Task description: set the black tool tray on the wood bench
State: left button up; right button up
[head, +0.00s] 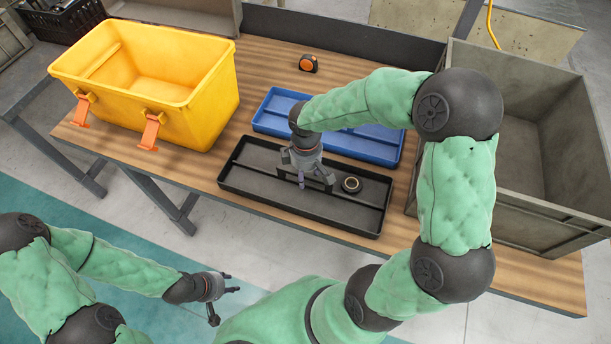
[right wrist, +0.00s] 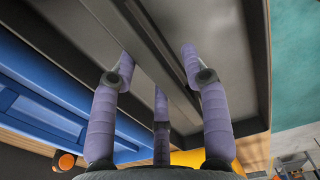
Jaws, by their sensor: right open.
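The black tool tray (head: 256,182) lies flat on the wood bench (head: 205,170), along its front edge. A lengthwise divider splits it, and a small dark ring-shaped part (head: 351,184) sits in its right part. My right gripper (head: 304,178) points down over the middle of the tray, with its fingers spread. In the right wrist view the spread fingers (right wrist: 158,62) hang over the tray and its divider (right wrist: 150,45); I cannot tell whether they touch it. My left gripper (head: 225,297) is open and empty, low in front of the bench, well away from the tray.
A blue tray (head: 376,150) lies just behind the black one. A yellow bin (head: 190,105) with orange latches stands at the left, and a grey crate (head: 510,215) at the right. An orange-black tape measure (head: 308,63) lies at the back. Bench near the tape measure is clear.

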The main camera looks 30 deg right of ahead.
aim_at(306, 173)
notch_tip(306, 173, up, 9)
jog(key=shift+r+p, duration=0.15)
jog(key=shift+p, duration=0.95)
